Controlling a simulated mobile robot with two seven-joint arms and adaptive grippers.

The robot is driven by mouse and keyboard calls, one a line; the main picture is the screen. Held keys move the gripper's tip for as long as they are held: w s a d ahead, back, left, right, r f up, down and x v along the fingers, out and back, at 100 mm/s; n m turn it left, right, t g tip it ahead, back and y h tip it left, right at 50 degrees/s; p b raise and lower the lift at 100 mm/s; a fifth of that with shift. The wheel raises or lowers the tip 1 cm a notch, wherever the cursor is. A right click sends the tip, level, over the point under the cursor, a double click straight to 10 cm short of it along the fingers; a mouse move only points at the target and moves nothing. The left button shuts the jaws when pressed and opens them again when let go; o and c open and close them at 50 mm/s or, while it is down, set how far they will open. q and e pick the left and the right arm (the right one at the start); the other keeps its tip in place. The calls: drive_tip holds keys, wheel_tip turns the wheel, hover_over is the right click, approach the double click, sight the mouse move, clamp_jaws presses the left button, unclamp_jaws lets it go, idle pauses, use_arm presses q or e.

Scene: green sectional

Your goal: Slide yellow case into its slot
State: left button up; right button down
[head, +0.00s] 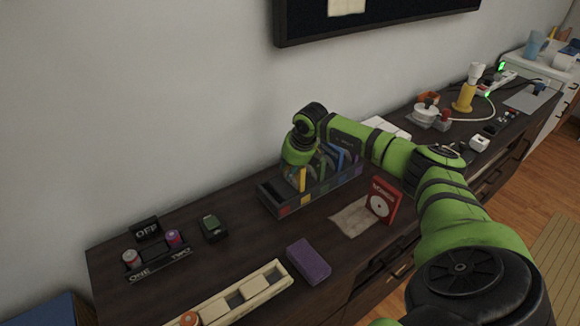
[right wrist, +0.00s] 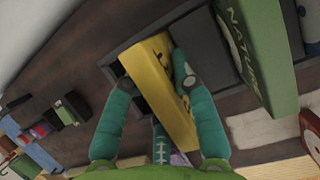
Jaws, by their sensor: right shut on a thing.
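In the head view a narrow strip of the yellow case (head: 302,180) shows below my right gripper (head: 298,166). The case is over or in the left part of the dark slotted rack (head: 325,192), which has coloured patches along its front. The gripper hides how deep the case sits. In the wrist view a green case marked NATURE (right wrist: 243,45) stands to the right of the yellow one. My left gripper is not in view.
A red book (head: 383,200) stands on a paper sheet right of the rack. A purple block (head: 308,262), a cream tray (head: 245,291), a dark green device (head: 212,228) and a can holder (head: 158,264) are left and in front. A wall rises behind.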

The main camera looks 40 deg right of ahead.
drive_tip(key=shift+f+b, duration=0.3)
drive_tip(key=shift+f, duration=0.15)
drive_tip(key=c, duration=0.9)
unclamp_jaws()
drive_tip(key=shift+c, duration=0.2)
drive_tip(key=shift+r, duration=0.1)
drive_tip(key=v, duration=1.2)
